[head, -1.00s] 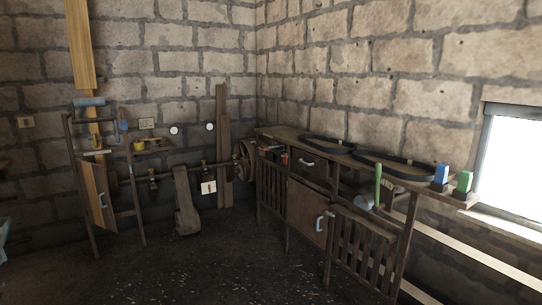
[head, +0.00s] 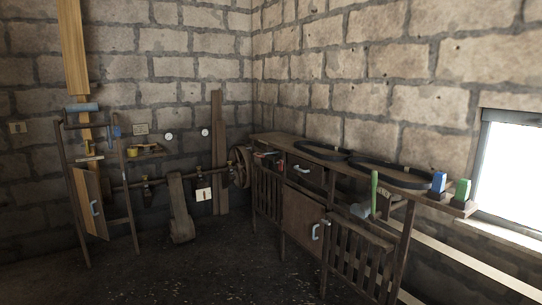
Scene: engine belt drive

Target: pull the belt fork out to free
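A tall tan belt (head: 68,50) runs down at the left to a dark wooden frame (head: 131,205). A light-blue cylinder (head: 82,107) crosses in front of it near the top of the frame. A small upright blue piece (head: 116,130) is at the frame's right post. I cannot tell which of these parts is the belt fork, nor its position. A wooden panel with a pale handle (head: 94,208) is low in the frame. Neither of my grippers is in view.
A shaft with a wheel (head: 240,167) runs along the back wall. The dark floor (head: 190,275) between is clear.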

